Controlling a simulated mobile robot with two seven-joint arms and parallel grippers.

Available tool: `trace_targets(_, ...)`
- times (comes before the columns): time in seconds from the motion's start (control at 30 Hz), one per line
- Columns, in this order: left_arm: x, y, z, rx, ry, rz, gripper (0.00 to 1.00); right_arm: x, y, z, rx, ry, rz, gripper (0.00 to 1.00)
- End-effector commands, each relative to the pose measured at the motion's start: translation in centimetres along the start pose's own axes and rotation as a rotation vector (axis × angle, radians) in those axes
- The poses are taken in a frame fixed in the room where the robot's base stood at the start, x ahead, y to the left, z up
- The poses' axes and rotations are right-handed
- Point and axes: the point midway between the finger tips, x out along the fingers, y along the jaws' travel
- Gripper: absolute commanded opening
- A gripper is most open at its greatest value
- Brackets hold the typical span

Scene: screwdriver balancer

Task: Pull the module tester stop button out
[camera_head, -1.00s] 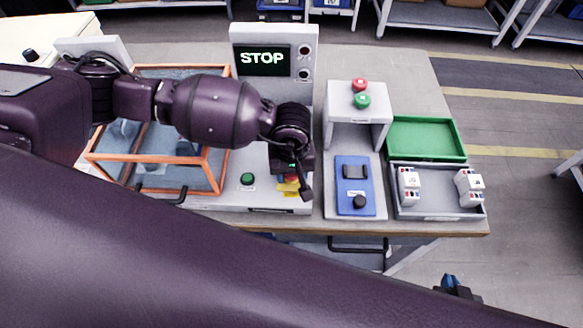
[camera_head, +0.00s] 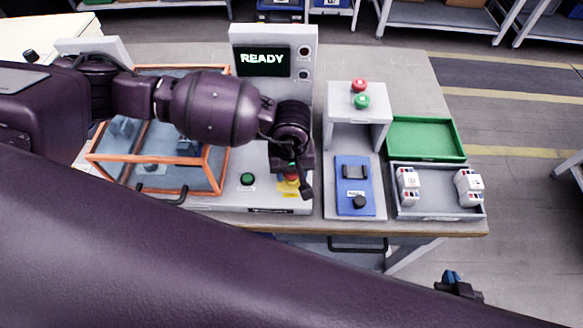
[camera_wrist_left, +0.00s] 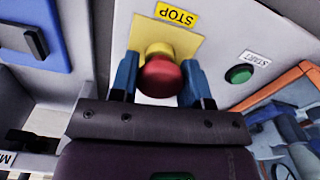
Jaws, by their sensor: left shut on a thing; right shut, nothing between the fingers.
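The red stop button (camera_wrist_left: 160,80) sits on a yellow base beside a STOP label (camera_wrist_left: 176,15) in the left wrist view. My left gripper (camera_wrist_left: 159,70) is shut on the button, a blue finger on either side of its red head. The module tester's screen (camera_head: 264,59) reads READY. My right gripper (camera_head: 457,282) is shut and empty at the lower right, in front of the table's front edge.
A green START button (camera_head: 247,179) is left of the stop button. An orange-framed enclosure (camera_head: 207,172) stands further left. To the right are a blue device (camera_head: 354,184), a stand with red and green buttons (camera_head: 358,115), a green tray (camera_head: 427,121) and a grey tray with modules (camera_head: 440,213).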

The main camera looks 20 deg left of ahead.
Motion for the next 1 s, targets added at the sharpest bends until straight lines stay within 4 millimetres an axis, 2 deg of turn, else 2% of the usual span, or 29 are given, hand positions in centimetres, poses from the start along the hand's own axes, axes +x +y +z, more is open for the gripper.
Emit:
trace_targets(0.3,-0.5,0.1,-0.1,0.001,0.003,0.003,0.14,-0.3,0.0,0.6,0.002,-0.013,0.002,0.00)
trace_targets(0.33,-0.5,0.1,-0.1,0.001,0.003,0.003,0.44,-0.3,0.0,0.6,0.002,-0.013,0.002,0.00)
trace_targets(0.5,-0.5,0.1,-0.1,0.001,0.003,0.003,0.70,-0.1,0.0,0.4,0.001,-0.009,0.001,0.00)
trace_targets(1.0,-0.8,0.1,-0.1,0.001,0.001,0.002,0.70,0.2,-0.1,-0.6,-0.001,0.009,-0.002,0.00)
